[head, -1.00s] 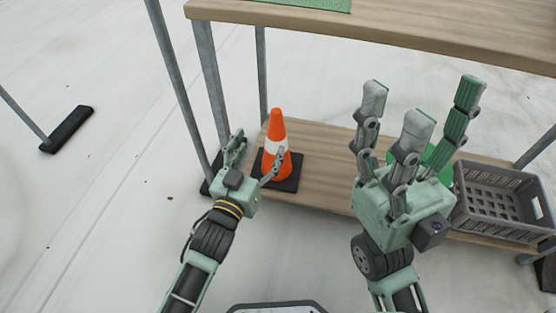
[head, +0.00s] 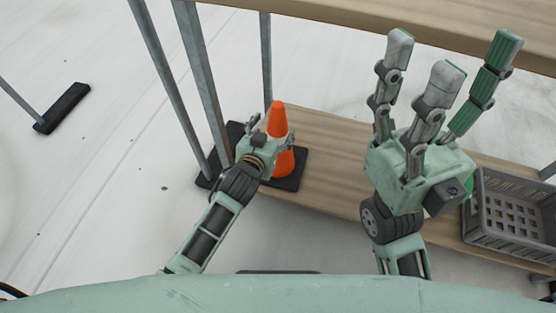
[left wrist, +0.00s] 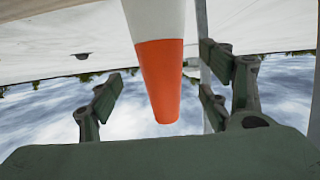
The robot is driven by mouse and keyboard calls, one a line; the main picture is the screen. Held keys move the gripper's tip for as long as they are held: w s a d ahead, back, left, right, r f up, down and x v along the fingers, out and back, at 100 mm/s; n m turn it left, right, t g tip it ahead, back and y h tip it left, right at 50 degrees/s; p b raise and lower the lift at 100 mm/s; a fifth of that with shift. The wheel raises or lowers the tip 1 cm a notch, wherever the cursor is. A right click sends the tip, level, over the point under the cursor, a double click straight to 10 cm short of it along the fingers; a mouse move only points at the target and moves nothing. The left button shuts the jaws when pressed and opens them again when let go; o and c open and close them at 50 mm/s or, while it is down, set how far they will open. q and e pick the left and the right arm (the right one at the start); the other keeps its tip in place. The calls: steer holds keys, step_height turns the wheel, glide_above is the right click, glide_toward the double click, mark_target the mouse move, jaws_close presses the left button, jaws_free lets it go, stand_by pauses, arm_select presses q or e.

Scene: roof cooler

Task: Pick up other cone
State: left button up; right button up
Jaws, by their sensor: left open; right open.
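An orange cone with a white band (head: 277,122) stands upright on its black square base on the lower wooden shelf (head: 335,150), at the shelf's left end. My left gripper (head: 264,130) is open at the cone's near left side and hides part of it. In the left wrist view, the cone (left wrist: 165,75) appears upside down between the spread fingers of the left gripper (left wrist: 168,95), with gaps to the fingers. My right gripper (head: 450,75) is open and empty, its fingers pointing up in front of the shelf on the right.
A grey crate (head: 510,215) sits on the lower shelf at the right. A green thing (head: 468,187) is mostly hidden behind my right gripper. Metal posts (head: 205,90) rise close to the cone, under the upper wooden board (head: 330,28).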

arm_select(q)
steer(key=shift+b+x, duration=0.55)
steer(key=shift+x, duration=0.95)
steer(key=shift+s, duration=0.1)
steer(key=shift+c, duration=0.3)
jaws_close()
steer(key=shift+d+r, duration=0.1)
